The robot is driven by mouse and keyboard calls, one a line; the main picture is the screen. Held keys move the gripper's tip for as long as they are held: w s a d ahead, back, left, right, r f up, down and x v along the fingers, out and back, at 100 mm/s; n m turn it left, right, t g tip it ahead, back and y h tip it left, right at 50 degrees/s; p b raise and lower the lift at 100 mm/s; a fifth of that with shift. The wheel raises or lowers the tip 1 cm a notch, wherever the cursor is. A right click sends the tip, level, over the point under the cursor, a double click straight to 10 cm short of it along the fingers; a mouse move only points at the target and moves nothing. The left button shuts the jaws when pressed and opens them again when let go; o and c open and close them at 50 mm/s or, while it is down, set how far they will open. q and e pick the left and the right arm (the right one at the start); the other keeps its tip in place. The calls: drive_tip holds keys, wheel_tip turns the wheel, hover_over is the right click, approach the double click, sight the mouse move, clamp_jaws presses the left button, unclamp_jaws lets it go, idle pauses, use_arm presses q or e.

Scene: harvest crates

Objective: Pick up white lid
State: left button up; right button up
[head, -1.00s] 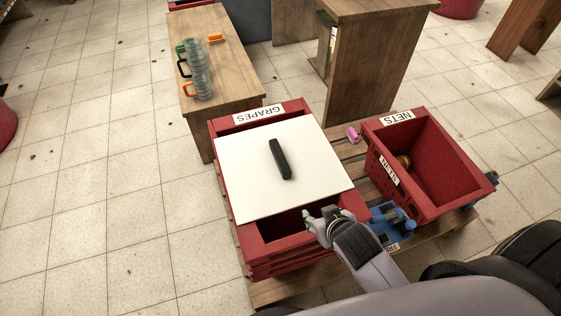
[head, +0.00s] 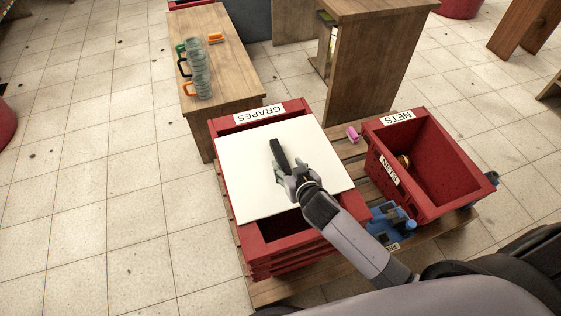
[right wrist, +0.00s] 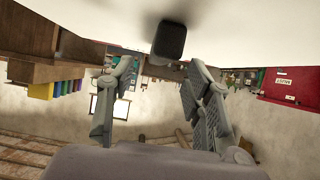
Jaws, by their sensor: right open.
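The white lid (head: 240,180) lies over most of the red GRAPES crate (head: 262,250), leaving a gap at the crate's near end. A black bar handle (head: 277,152) stands on the lid's middle. My right gripper (head: 288,170) is over the lid at the near end of the handle. In the right wrist view the handle (right wrist: 169,40) shows end-on, beyond and above the open fingers (right wrist: 160,85), with the lid (right wrist: 90,20) along the top. I cannot tell whether the fingers touch the handle. My left gripper is not in view.
The red NETS crate (head: 440,200) stands to the right with a brass-coloured item inside. A blue object (head: 392,218) and a pink object (head: 353,134) lie between the crates on the pallet (head: 285,288).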

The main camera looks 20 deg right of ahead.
sight(281, 156)
drive_tip(key=x, duration=0.6)
drive_tip(key=shift+w+r, duration=0.1)
drive_tip(key=shift+r, duration=0.15)
drive_tip(key=shift+c, duration=0.3)
clamp_jaws()
drive_tip(key=shift+r, duration=0.15)
